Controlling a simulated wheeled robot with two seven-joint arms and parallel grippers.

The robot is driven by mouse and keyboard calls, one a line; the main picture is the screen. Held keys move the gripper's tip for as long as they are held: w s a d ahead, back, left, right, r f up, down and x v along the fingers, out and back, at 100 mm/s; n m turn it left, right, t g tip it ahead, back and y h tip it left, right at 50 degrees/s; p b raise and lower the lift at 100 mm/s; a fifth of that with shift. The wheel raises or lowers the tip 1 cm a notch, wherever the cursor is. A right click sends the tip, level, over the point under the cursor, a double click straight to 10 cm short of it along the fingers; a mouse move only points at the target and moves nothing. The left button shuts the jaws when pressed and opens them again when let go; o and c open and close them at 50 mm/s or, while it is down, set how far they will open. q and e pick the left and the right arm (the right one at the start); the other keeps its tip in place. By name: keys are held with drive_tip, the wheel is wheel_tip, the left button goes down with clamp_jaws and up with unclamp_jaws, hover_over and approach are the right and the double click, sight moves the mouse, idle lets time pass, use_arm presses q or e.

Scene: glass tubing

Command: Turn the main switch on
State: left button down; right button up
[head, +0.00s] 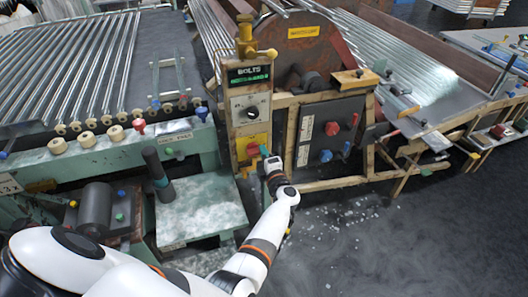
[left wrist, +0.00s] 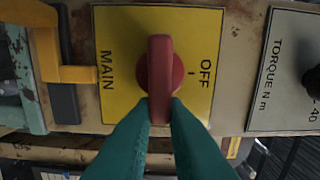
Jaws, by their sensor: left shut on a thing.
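The main switch is a red knob with a raised grip bar (left wrist: 160,68), on a yellow plate (left wrist: 118,30) marked MAIN and OFF. In the left wrist view the bar stands upright in the picture, with OFF to its right and MAIN to its left. The teal fingers of my left gripper (left wrist: 160,112) are shut on the lower end of the bar. In the head view my left gripper (head: 260,157) is at the yellow plate (head: 243,143) low on the control post, and the red knob (head: 252,150) shows beside its fingers. My right gripper is not in view.
Above the switch are a black dial (head: 252,112) and a green-lit BOLTS display (head: 249,75). A dark panel (head: 327,130) with red and blue knobs stands to the right. Racks of glass tubes (head: 70,75) lie left. The floor at lower right is open, with scattered white bits.

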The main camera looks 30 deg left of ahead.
use_arm(q)
drive_tip(key=shift+f+m, duration=0.15)
drive_tip(key=shift+m, duration=0.15)
drive_tip(key=c, duration=1.4)
unclamp_jaws()
drive_tip(key=shift+c, duration=0.2)
